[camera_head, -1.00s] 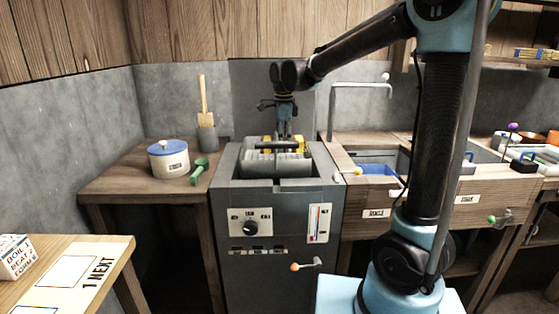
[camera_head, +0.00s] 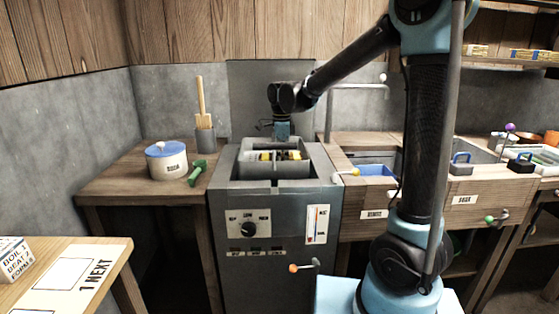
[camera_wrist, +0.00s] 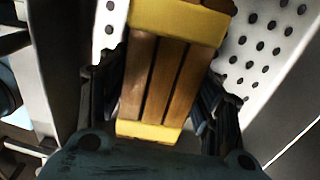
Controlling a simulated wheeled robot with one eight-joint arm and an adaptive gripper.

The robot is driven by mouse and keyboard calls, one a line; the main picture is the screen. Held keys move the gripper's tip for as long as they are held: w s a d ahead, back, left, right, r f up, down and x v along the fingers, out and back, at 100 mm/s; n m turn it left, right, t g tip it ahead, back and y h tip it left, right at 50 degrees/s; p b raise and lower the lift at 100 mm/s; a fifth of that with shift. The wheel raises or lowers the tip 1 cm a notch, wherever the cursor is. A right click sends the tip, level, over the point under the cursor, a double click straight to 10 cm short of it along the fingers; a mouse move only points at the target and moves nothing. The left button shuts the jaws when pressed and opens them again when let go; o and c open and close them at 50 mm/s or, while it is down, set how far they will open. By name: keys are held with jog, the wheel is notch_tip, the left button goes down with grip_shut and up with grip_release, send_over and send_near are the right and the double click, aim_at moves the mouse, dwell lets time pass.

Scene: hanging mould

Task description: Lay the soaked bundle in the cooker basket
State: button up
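The bundle is a set of brown wooden strips with yellow end bands. In the wrist view the bundle (camera_wrist: 160,75) lies between my fingers, which press against its two long sides. My gripper (camera_wrist: 165,100) is shut on it. In the head view the yellow ends of the bundle (camera_head: 265,156) show inside the cooker basket (camera_head: 275,171), below my wrist. The basket's pale perforated walls (camera_wrist: 265,45) show on both sides of the bundle. The grey cooker (camera_head: 275,202) stands under my arm. In the head view my fingertips are hidden, and I cannot tell whether the bundle touches the basket floor.
A blue-lidded pot (camera_head: 167,160) and a green-handled tool (camera_head: 197,173) sit on the wooden table left of the cooker. A tap (camera_head: 357,87) rises at the back right beside the cooker, near my forearm. A blue-lined sink (camera_head: 377,170) lies to the right.

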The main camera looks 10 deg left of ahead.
aim_at(282, 156)
jog(key=shift+o, duration=1.4)
notch_tip(282, 156, up, 12)
jog(key=shift+r, duration=0.1)
